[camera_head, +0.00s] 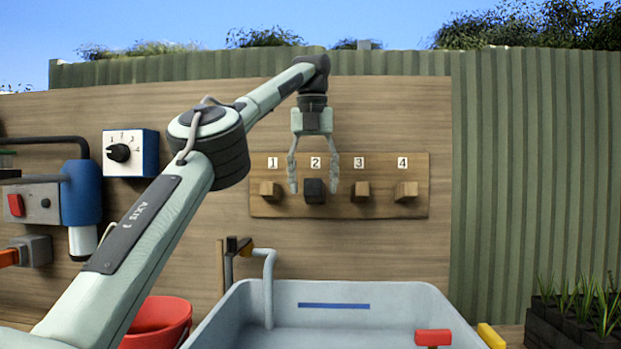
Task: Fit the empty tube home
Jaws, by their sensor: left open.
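My left gripper (313,188) hangs fingers down from the arm that comes in from the left. Its two fingers are spread apart and nothing is held between them. In the picture they straddle a dark block (314,191) under the number 2 on a wooden board (340,211). I cannot tell whether they touch it or hang in front of it. Wooden blocks stand under 1 (269,190), 3 (361,191) and 4 (405,191). I cannot make out any piece that is clearly the empty tube. My right gripper is not in view.
A grey basin (420,300) with a pale bent pipe (268,285) stands below the board. A red bucket (165,318), a dial box (141,140) and a blue unit (82,192) are at left.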

